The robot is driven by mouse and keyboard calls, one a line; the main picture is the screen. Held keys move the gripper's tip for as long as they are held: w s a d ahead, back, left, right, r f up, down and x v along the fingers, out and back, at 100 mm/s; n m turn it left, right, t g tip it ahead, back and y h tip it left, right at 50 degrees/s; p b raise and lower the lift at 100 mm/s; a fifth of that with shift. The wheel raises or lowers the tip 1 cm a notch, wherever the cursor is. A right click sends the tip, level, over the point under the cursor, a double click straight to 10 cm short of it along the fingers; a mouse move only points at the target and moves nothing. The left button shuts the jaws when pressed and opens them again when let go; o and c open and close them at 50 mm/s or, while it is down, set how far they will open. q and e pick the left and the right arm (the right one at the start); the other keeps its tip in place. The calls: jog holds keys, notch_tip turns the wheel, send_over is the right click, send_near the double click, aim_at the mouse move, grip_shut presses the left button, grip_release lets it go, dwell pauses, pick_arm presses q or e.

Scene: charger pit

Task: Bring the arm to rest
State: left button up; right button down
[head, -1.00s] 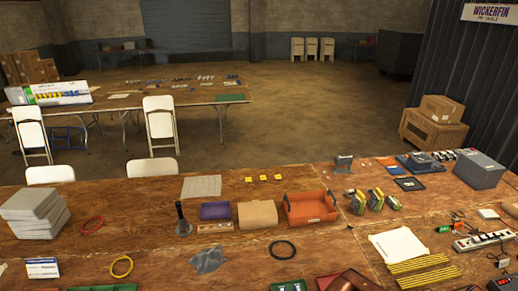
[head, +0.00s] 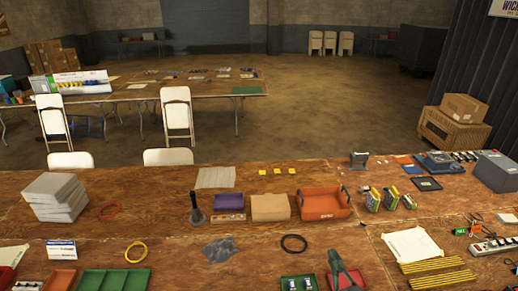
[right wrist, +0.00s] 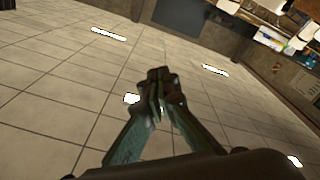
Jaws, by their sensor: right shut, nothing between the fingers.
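My right gripper (head: 337,258) shows at the bottom of the head view as a dark grey shape in front of a red tray (head: 357,276). Whether it touches the tray is not clear. In the right wrist view the two fingers of the right gripper (right wrist: 157,92) meet at their tips, with nothing held between them. Behind them is a pale tiled surface with bright light strips, well away from the fingers. My left gripper is not in view.
The wooden tables carry a green tray (head: 112,281), a yellow ring (head: 135,252), a black ring (head: 293,244), an orange bin (head: 325,204) and yellow striped bars (head: 432,265). A grey stack (head: 55,197) stands at left.

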jog(key=s+d+f+m+g+h, duration=0.35)
jog(key=s+d+f, duration=0.25)
jog(key=f, duration=0.3)
jog(key=s+d+f+m+g+h, duration=0.2)
jog(key=s+d+f+m+g, duration=0.25)
jog(key=d+f, duration=0.3)
jog(key=s+a+f+g+y, duration=0.1)
jog(key=s+f+g, duration=0.2)
jog(key=s+f, duration=0.45)
jog(key=s+a+f+g+y, duration=0.2)
jog(key=s+f+g, duration=0.2)
jog(key=s, duration=0.7)
notch_tip(320, 180, down, 35)
jog(key=s+g+b, duration=0.1)
jog(key=b, duration=0.6)
jog(key=s+f+b, duration=0.3)
jog(key=s+f, duration=0.7)
jog(key=f, duration=0.2)
jog(key=s+f+n+g+b, duration=0.1)
jog(key=s+f+b, duration=0.2)
jog(key=s+f, duration=0.7)
notch_tip(320, 180, down, 3)
jog(key=shift+a+f+g, duration=0.15)
jog(key=shift+a+g, duration=0.15)
jog(key=shift+a, duration=0.05)
